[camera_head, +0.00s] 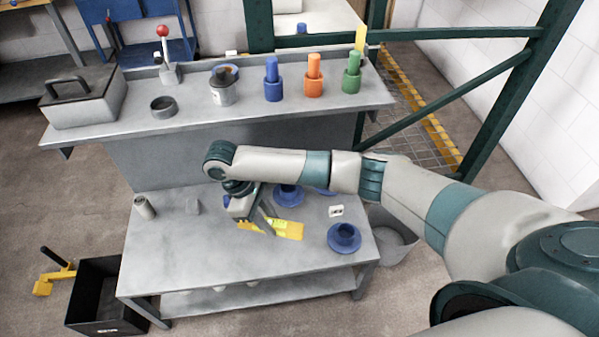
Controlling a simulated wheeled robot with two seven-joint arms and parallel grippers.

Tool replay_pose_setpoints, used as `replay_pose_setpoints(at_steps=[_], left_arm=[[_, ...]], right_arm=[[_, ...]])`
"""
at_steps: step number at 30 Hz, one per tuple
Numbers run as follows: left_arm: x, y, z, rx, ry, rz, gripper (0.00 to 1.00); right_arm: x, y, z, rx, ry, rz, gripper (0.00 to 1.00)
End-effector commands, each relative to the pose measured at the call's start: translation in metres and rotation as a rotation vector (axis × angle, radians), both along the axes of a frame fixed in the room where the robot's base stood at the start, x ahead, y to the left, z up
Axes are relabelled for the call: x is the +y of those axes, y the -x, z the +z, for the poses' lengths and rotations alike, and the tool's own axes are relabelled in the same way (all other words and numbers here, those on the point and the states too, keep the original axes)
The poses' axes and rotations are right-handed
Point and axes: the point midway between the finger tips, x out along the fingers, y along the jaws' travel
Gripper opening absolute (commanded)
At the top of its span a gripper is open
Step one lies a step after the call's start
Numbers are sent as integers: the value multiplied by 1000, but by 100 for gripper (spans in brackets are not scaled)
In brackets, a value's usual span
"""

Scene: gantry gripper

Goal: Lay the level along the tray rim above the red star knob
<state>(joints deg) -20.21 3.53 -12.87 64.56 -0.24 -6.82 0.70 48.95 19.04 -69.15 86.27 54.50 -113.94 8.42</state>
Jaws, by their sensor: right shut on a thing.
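My right gripper (263,221) reaches down over the lower bench and is shut on a flat yellow piece (288,230), which looks like the level. The piece has darker markings and is at or just above the bench top; I cannot tell if it touches. The wrist and fingers hide part of it. I see no clear red star knob; a red ball knob (162,31) tops a lever on the upper shelf at the left. Which edge is the tray rim is not clear; the upper shelf (300,112) has a front edge. My left gripper is not in view.
Blue round parts (344,238) stand on the lower bench, with a white block (336,211) and a grey cylinder (144,208). The upper shelf holds a grey case (84,98) and blue, orange (313,76) and green pegs. The bench's front left is clear.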

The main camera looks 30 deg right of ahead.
Motion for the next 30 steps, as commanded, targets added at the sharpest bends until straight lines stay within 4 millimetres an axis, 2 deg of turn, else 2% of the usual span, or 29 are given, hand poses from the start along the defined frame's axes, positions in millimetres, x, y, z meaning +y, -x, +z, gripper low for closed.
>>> replay_pose_setpoints(at_steps=[1, 5, 9, 15, 21, 30], left_arm=[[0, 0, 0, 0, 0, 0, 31], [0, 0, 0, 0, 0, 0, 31], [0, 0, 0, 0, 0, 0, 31], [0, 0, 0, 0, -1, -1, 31], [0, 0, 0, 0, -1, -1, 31], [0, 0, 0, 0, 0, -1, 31]], right_arm=[[-5, -7, 22, -9, 2, -60, 0], [-13, -2, 70, -8, -1, -246, 0], [-28, 12, 117, -8, -1, -442, 0], [-47, 42, 172, -7, -2, -697, 0], [-57, 65, 204, -3, -2, -861, 0], [-59, 71, 212, 0, -2, -905, 0]])
